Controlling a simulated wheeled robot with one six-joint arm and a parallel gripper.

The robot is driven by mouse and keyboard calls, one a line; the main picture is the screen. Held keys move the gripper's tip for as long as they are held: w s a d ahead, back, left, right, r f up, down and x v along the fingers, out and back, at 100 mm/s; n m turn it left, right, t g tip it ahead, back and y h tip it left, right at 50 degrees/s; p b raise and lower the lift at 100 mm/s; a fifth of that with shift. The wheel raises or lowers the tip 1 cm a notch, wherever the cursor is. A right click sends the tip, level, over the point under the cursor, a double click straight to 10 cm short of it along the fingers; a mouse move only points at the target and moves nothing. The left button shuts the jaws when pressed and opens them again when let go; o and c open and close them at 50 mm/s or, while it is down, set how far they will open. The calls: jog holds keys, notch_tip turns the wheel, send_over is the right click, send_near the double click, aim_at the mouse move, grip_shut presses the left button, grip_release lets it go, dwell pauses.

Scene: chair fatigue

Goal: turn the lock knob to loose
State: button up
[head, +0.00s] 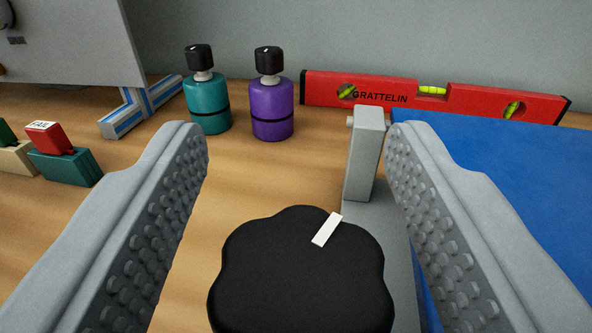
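The lock knob (300,280) is black with a lobed rim and sits at the bottom middle of the head view. A white mark (327,229) on its top lies near the far edge, right of the middle, slanting up to the right. The lower part of the knob is cut off by the picture edge. My gripper (297,145) is open, with one grey studded finger on each side of the knob. I see space between the fingers and the knob, and no contact shows. No loose or tight label is in view.
A grey upright block (365,153) stands behind the knob, beside a blue panel (510,170). Teal (208,108) and purple (271,110) bottles and a red spirit level (435,97) stand farther back. Wooden table is bare between the bottles and knob.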

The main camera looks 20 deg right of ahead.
dwell(0.5)
jog(key=v, duration=1.7)
jog(key=shift+s, duration=0.2)
jog(key=shift+a, duration=0.1)
